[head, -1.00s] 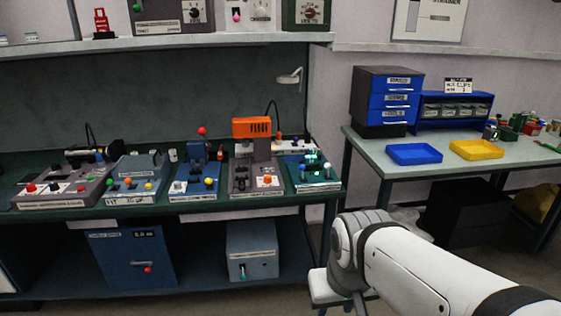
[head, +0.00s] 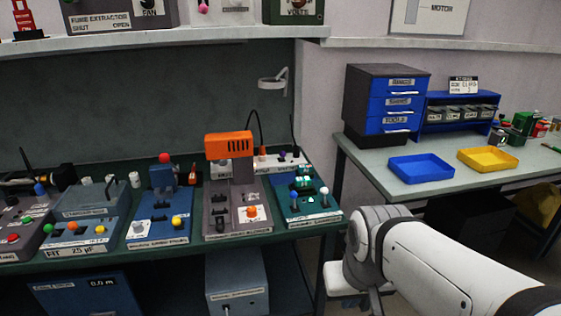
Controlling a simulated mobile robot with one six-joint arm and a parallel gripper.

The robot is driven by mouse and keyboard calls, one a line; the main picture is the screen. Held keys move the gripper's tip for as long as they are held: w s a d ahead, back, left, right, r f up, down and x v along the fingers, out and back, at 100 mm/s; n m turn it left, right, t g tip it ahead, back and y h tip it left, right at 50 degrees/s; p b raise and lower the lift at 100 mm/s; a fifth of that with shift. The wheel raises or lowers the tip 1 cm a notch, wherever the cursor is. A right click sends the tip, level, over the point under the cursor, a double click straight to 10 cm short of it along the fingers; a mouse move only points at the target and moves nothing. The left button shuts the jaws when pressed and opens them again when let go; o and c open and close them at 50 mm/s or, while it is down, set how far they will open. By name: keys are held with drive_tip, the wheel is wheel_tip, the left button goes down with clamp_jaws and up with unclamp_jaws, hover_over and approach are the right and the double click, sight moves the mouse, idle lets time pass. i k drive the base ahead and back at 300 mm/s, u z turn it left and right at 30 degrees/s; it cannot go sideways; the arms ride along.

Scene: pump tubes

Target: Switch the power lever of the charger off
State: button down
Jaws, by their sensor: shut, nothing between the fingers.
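No label that I can read names a charger, so I cannot tell for certain which device it is. A grey box (head: 237,282) stands on the lower shelf under the green bench, with an unreadable label on its front; a small lever tip shows at the picture's bottom edge, the rest cut off. A blue box (head: 85,293) with a small display is to its left, also cut off. My white arm reaches in from the lower right, and its jointed part is right of the bench. My gripper is out of view.
The green bench (head: 290,232) carries several devices, among them one with an orange head (head: 229,146) and a blue press-like one (head: 160,210). On the right table are a blue tray (head: 421,168), a yellow tray (head: 487,159) and a drawer cabinet (head: 386,105).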

sight(293, 194)
drive_tip(key=z, duration=0.05)
drive_tip(key=i, duration=1.65)
drive_tip(key=u, duration=0.3)
